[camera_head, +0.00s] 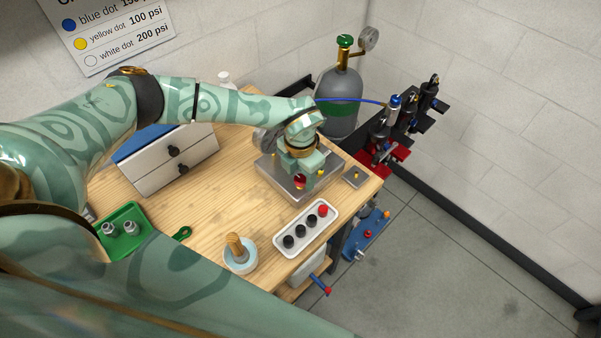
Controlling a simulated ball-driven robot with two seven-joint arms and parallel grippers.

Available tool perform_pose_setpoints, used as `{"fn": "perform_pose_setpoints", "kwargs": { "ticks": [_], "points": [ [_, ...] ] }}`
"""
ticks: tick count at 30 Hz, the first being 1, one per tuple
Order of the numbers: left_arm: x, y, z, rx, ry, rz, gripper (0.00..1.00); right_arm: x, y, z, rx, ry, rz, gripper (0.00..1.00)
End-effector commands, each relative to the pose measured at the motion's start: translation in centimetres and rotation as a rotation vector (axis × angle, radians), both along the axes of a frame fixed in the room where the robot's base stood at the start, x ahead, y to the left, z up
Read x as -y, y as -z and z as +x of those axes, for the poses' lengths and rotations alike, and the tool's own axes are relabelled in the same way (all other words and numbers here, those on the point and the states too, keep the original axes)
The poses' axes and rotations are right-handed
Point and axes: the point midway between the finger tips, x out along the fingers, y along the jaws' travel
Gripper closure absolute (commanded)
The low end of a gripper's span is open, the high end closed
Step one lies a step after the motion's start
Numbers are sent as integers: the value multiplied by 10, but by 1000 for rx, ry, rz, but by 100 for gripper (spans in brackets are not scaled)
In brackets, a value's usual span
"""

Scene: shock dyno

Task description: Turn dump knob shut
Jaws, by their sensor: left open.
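A grey metal block (292,191) stands near the back right of the wooden workbench. A red knob (300,181) shows on it, with a small yellow part (320,172) to its right. I cannot tell which is the dump knob or how far it is turned. My left arm reaches across the bench, and my left gripper (301,168) points down over the block, right above and behind the red knob. It is open. Its fingers hide part of the block, and I cannot tell whether they touch the knob. My right gripper is not in view.
A gas cylinder (341,100) with a green valve (345,41) and gauge stands behind. A white tray (306,228) holds black caps and a red one. A green tray (123,228), a bowl (240,257) and a drawer box (170,160) stand left. Red and blue shocks hang right.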

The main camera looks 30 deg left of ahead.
Motion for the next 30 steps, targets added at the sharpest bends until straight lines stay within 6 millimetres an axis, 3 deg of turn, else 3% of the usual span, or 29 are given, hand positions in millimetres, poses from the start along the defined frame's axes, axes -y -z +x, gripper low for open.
{"fn": "perform_pose_setpoints", "kwargs": {
  "ticks": [4, 8, 21, 25, 30],
  "points": [
    [0, -6, 0, 1, -1, 0, 48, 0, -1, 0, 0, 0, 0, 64],
    [0, -27, 1, 3, 0, 0, 48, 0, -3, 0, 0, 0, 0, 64],
    [0, -138, 1, 3, 0, 0, 48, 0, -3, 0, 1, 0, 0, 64],
    [0, -155, 0, 1, 0, 0, 48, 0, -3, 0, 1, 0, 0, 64],
    [0, -163, 0, -1, 1, 0, 48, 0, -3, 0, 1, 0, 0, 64]
  ]
}}
